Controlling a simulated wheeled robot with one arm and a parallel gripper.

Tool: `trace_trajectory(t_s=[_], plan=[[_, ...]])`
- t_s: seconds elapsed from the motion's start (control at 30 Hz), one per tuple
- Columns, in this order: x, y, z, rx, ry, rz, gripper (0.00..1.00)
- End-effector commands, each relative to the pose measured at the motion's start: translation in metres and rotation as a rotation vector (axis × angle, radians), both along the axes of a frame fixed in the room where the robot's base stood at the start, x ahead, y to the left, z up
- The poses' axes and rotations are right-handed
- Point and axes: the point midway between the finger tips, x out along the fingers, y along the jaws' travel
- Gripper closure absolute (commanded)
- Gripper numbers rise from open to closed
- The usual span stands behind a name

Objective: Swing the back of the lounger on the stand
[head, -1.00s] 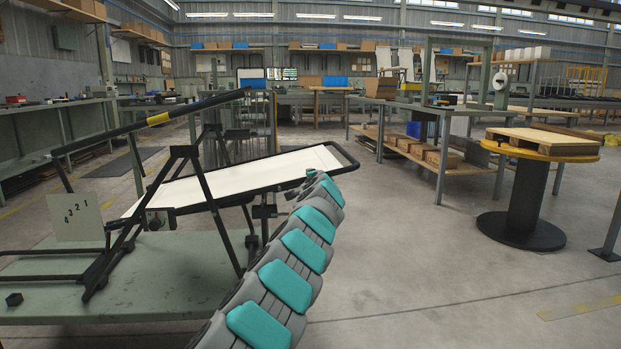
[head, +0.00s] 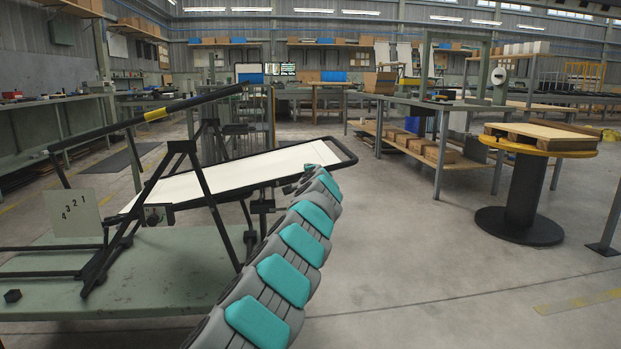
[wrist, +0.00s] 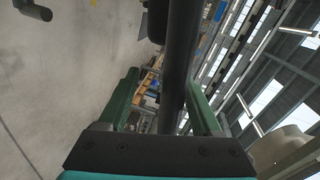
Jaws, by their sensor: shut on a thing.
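The lounger's back (head: 245,172) is a white panel in a black tube frame, tilted with its right end higher. It is held over a green table by the lounger's black stand (head: 200,180). A black bar with a yellow band (head: 155,115) slopes above it. In the wrist view, a dark tube (wrist: 177,65) runs between the green fingers of my gripper (wrist: 165,95), which is shut on it. In the head view my arm's end meets the near side of the frame toward its right end; the fingers are hidden there.
The green table (head: 150,275) carries the stand and a plate (head: 76,212) marked with digits. A round yellow-topped pedestal (head: 540,150) stands at right. A workbench with boxes (head: 420,150) is behind. The floor to the right of my arm is open.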

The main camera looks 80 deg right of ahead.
Motion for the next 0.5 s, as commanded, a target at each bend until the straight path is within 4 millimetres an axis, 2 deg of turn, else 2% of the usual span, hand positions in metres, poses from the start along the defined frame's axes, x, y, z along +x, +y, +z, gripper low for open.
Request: trace_trajectory(t_s=[0.5], plan=[[-0.009, 0.020, 0.004, 0.003, -0.003, -0.001, 0.43]])
